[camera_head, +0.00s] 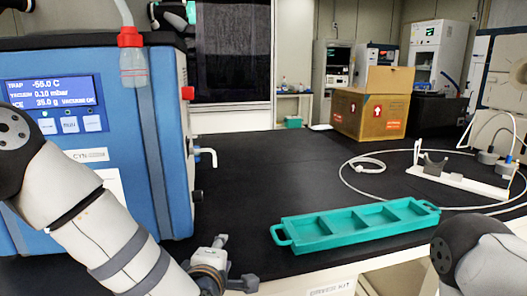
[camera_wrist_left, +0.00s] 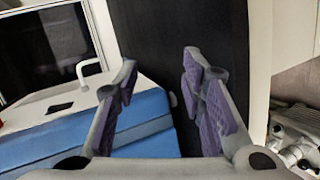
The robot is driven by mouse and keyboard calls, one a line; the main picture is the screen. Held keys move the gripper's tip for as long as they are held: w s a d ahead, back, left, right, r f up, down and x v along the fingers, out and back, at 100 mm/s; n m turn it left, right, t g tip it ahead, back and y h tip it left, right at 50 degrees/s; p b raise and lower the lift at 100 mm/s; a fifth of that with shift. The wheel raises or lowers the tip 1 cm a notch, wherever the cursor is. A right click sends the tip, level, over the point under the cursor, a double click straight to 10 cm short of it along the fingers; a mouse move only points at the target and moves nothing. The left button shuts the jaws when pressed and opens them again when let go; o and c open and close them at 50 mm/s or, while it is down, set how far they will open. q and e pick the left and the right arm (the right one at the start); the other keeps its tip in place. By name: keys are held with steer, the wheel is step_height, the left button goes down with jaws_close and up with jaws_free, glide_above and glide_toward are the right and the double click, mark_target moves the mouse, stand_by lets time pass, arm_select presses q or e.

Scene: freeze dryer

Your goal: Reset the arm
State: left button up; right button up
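My left arm comes in from the left in the head view, in front of the blue freeze dryer (camera_head: 172,140). Its gripper (camera_head: 228,268) is low in the picture, at the front edge of the black bench top, left of the teal tray. In the left wrist view the gripper (camera_wrist_left: 161,72) is open, with its purple pads apart and nothing between them. The blue and white freeze dryer (camera_wrist_left: 150,108) shows there beside the left finger. Part of my right arm shows at the lower right of the head view, but its gripper is out of the picture.
An empty teal tray (camera_head: 355,222) with several compartments lies near the bench's front edge. A white stand (camera_head: 457,180) and a looped white hose (camera_head: 368,165) lie at the right. A cardboard box (camera_head: 372,106) is at the back. The middle of the bench (camera_head: 270,175) is clear.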

arm_select(q)
steer(key=s+a+f+m+g+h, duration=0.15)
steer(key=s+f+m+g, duration=0.25)
steer(key=s+f, duration=0.5)
steer(key=s+a+f+m+g+y, duration=0.1)
steer(key=s+a+f+m+g, duration=0.3)
steer(key=s+f, duration=0.55)
steer(key=s+a+f+m+g, duration=0.2)
steer(key=s+a+m+g, duration=0.1)
steer(key=s, duration=0.9)
steer(key=s+a+f+m+g, duration=0.3)
steer(key=s+a+m, duration=0.1)
steer(key=s, duration=0.7)
steer(key=shift+s+a+f+m+g, duration=0.15)
steer(key=shift+s+a+m+g, duration=0.25)
steer(key=shift+m, duration=0.2)
